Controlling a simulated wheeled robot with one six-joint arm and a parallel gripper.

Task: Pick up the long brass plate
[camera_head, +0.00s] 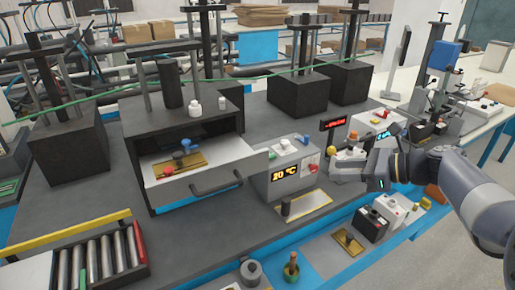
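A long brass-coloured plate (180,164) lies flat in the open drawer (222,168) of the dark box, left of centre. A blue knob and a small red-orange part sit on or just beside it and hide some of it. A smaller brass-coloured plate (347,241) with a dark knob lies near the bench's front edge.
A grey unit with a "20 °C" display (287,176) stands between the drawer and my gripper. Black press blocks (298,95) stand behind. A tray of metal cylinders (100,260) is at front left. The dark bench (180,235) is clear below the drawer.

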